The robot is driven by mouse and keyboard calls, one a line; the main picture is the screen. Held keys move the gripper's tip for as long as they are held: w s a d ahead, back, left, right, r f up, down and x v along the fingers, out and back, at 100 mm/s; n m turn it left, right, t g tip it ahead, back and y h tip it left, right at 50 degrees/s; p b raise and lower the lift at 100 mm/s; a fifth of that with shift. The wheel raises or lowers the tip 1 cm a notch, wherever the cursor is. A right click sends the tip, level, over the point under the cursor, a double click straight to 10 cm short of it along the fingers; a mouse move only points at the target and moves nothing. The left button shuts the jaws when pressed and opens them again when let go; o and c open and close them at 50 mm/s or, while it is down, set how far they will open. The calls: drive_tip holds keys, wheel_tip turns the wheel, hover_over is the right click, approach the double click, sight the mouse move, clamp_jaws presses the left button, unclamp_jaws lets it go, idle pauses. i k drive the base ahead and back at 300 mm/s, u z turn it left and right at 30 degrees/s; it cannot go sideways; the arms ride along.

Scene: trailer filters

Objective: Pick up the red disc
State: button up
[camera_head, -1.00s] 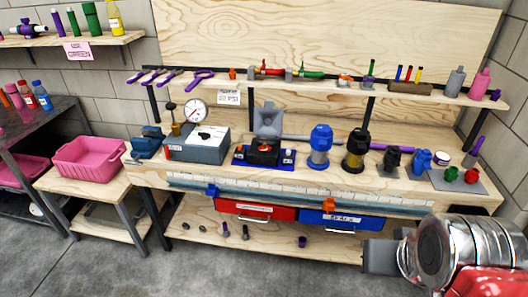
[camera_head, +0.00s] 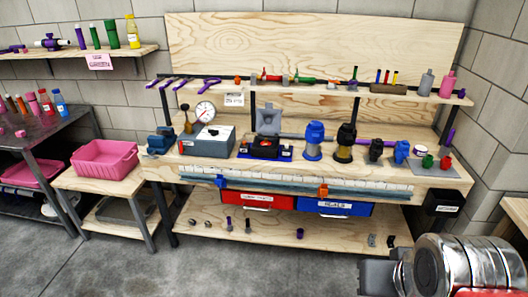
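A small red-orange round patch (camera_head: 265,144) shows in the open black device (camera_head: 258,151) on a blue base, in the middle of the workbench. It may be the red disc, but it is too small to tell. The device's grey lid (camera_head: 268,120) stands raised behind it. My arm shows at the bottom right as a shiny metal cylinder with a grey block, my gripper (camera_head: 377,275), at its left end. The gripper is in front of the bench, well apart from the device. Its fingers cannot be made out, nor anything held.
The workbench (camera_head: 400,180) also carries a grey gauge box (camera_head: 207,141), blue (camera_head: 314,142) and black-yellow (camera_head: 345,143) filter housings and small fittings. Red (camera_head: 254,201) and blue (camera_head: 335,207) drawers hang below. A pink bin (camera_head: 104,158) stands left. Grey floor in front is clear.

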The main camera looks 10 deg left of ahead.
sight(265, 143)
drive_tip(key=k, duration=0.6)
drive_tip(key=u, duration=0.45)
drive_tip(key=i, duration=0.7)
drive_tip(key=u, duration=0.95)
drive_tip(key=i, duration=1.85)
drive_tip(key=z, duration=0.5)
drive_tip(key=i, duration=0.55)
drive_tip(key=z, duration=0.35)
